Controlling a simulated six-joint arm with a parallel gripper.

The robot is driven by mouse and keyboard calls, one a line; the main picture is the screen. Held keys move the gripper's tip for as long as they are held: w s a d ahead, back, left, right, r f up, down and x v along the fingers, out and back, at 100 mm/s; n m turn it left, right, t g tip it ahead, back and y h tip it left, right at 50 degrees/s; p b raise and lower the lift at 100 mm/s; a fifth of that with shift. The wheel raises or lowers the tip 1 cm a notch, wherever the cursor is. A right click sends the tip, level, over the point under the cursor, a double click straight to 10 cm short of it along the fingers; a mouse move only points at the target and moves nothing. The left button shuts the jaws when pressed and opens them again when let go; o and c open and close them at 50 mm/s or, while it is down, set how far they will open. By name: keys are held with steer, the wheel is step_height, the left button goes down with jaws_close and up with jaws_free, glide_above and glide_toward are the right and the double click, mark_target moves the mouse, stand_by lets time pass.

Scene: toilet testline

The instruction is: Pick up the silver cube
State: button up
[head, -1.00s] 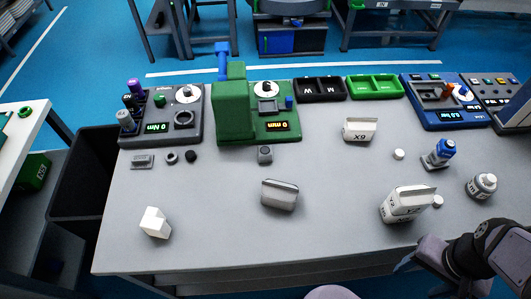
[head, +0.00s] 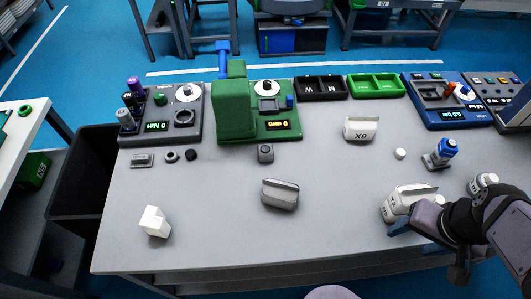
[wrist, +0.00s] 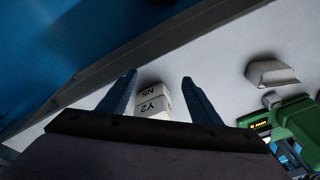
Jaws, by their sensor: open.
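A similar small grey block (wrist: 271,99) shows beside the green device in the wrist view.
The green device (head: 232,112) is behind. The front middle of the table is clear.

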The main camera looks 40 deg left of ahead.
steer(key=w+a+n+t+y+b, duration=0.1)
steer(key=w+a+n+t+y, duration=0.15)
steer(key=a, duration=0.85)
steer(key=w+a+n+t+y+b, duration=0.1)
steer(key=w+a+n+y, duration=0.15)
steer(key=a, duration=0.85)
steer(key=s+a+n+t+y+b, duration=0.1)
steer(key=s+a+t, duration=0.15)
steer(key=a, duration=0.65)
steer(key=s+a+n+t+y+b, duration=0.1)
steer(key=s+a, duration=0.2)
steer(key=a, duration=0.6)
glide_toward(266, 154)
steer(key=shift+w+a, duration=0.8)
steer(key=shift+w, duration=0.1)
steer(key=shift+f, duration=0.7)
steer(key=shift+p+x, duration=1.05)
steer(key=shift+x, duration=2.7)
